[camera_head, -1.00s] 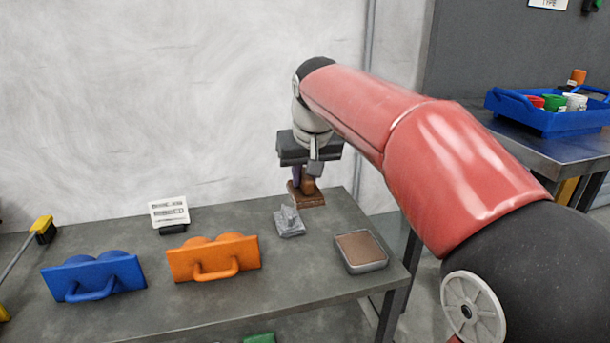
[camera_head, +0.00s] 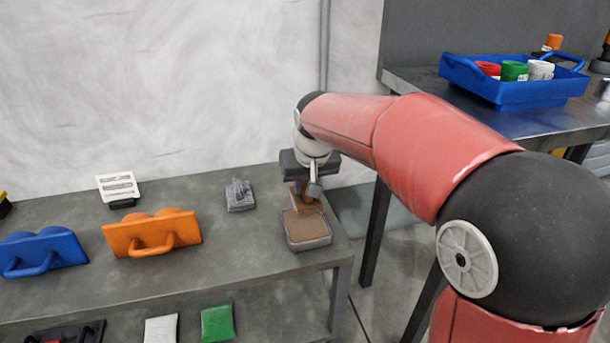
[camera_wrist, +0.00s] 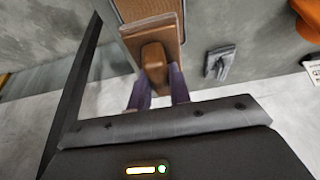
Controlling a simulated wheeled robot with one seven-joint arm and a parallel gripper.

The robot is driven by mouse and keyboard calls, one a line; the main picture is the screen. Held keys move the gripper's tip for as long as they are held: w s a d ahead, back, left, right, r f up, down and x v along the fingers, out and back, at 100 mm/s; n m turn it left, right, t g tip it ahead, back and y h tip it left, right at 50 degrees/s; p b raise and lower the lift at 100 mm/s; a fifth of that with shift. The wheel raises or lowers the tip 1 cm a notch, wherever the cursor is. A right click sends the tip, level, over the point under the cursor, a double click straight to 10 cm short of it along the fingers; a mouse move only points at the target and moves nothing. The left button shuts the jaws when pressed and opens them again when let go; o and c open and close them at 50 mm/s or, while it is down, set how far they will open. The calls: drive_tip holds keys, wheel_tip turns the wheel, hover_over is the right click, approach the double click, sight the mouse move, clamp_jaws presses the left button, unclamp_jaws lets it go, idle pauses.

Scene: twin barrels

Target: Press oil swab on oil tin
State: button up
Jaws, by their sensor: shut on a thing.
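My gripper (camera_head: 306,190) is shut on the handle of the oil swab (camera_head: 309,207), a brown block with a flat plate. In the wrist view my gripper (camera_wrist: 160,87) has its purple fingers around the handle of the swab (camera_wrist: 151,30). The oil tin (camera_head: 309,244) is a shallow grey tin with a brown pad, near the right end of the bench. The swab shows just behind the tin's far edge, and I cannot tell whether they touch. In the wrist view the tin's brown pad (camera_wrist: 142,7) shows at the top edge, partly hidden by the swab.
A grey metal holder (camera_head: 240,195) stands left of the tin. An orange handled piece (camera_head: 152,234), a blue one (camera_head: 40,252) and a white card (camera_head: 117,187) are further left. A blue tray (camera_head: 515,92) with cups stands on another table at the right.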

sight(305, 203)
drive_tip(key=shift+f+b, duration=2.05)
drive_tip(key=shift+f, duration=0.65)
drive_tip(key=shift+f+b, duration=0.3)
drive_tip(key=shift+f, duration=0.3)
wheel_tip(305, 203, up, 7)
drive_tip(key=p, duration=0.5)
drive_tip(key=shift+r+p, duration=0.15)
drive_tip(key=shift+p, duration=0.25)
drive_tip(key=shift+s, duration=0.1)
